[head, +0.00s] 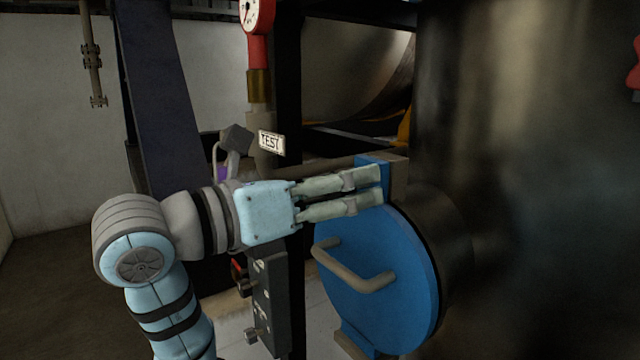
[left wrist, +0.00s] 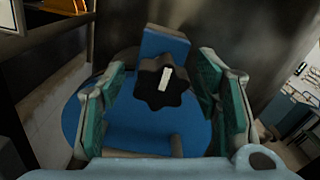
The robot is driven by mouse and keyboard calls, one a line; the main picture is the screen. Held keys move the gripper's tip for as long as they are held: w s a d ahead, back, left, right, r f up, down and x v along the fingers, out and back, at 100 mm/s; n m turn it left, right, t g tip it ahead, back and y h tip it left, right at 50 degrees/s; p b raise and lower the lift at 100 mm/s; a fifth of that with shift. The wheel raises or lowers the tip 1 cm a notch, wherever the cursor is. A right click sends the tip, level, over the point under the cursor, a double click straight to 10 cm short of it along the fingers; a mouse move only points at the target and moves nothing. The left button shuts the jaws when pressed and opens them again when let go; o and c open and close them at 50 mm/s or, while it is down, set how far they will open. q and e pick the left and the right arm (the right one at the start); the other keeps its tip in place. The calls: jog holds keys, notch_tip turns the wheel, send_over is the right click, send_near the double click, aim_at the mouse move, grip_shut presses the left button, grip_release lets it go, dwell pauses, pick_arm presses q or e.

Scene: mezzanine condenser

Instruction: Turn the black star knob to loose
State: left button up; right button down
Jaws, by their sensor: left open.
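The black star knob (left wrist: 162,84) shows in the left wrist view, with a white bar mark on its face that leans slightly from upright. It sits near the upper part of the round blue cover (head: 372,300), below a blue tab (left wrist: 164,42). My left gripper (head: 380,188) is open, its fingers pointing at the top of the cover. In the left wrist view one finger is on each side of the knob, with a visible gap on both sides. I cannot tell how deep the fingers reach. In the head view the knob is hidden, around the fingers. My right gripper is not in view.
A tan bar handle (head: 355,272) sticks out from the cover below the gripper. A large dark vessel (head: 530,180) stands to the right. A TEST tag (head: 271,142), a red gauge (head: 256,16) and a pipe are behind the arm. A dark box (head: 270,300) is below it.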

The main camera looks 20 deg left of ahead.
pick_arm(q)
jog(key=v, duration=0.7)
jog(key=shift+s, duration=0.15)
